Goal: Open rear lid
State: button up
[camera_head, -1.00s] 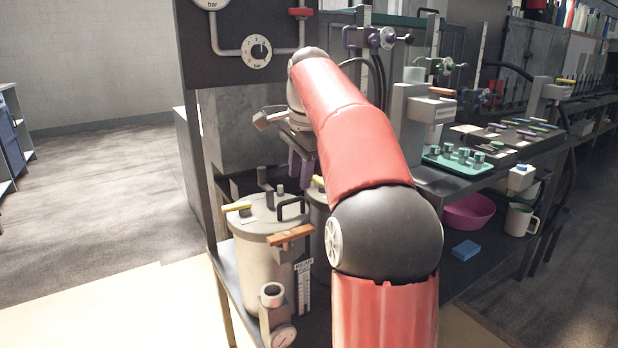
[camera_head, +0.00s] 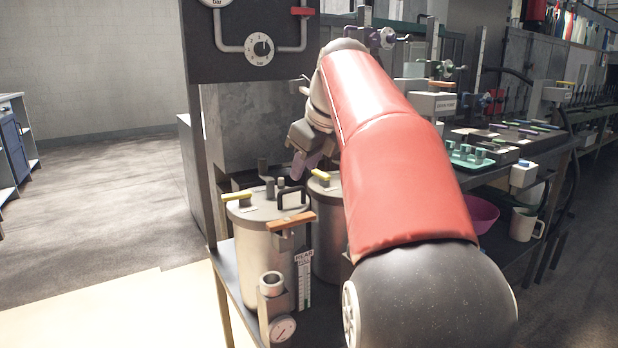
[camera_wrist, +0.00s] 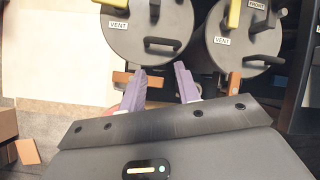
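Two metal pots with round lids stand side by side. The nearer pot (camera_head: 262,250) has a scale sign (camera_head: 304,262) that seems to read REAR. Its lid (camera_head: 250,210) is shut, with a black handle (camera_head: 290,197), a yellow lever (camera_head: 237,196) and an orange latch (camera_head: 291,221). The other pot (camera_head: 326,240) is partly hidden behind my arm. In the wrist view, a left lid (camera_wrist: 125,35) and a right lid (camera_wrist: 215,50) show, with a FRONT label near the right one. My gripper (camera_wrist: 160,82) is open and empty, its purple fingers (camera_head: 300,166) near the left lid's edge and handle.
A small gauge (camera_head: 282,328) sits low on the nearer pot's front. Floor at left is clear.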

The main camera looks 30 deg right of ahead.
jog(key=shift+s+f+m+t, duration=0.1)
jog(key=shift+s+m+t, duration=0.25)
jog(key=shift+m, duration=0.65)
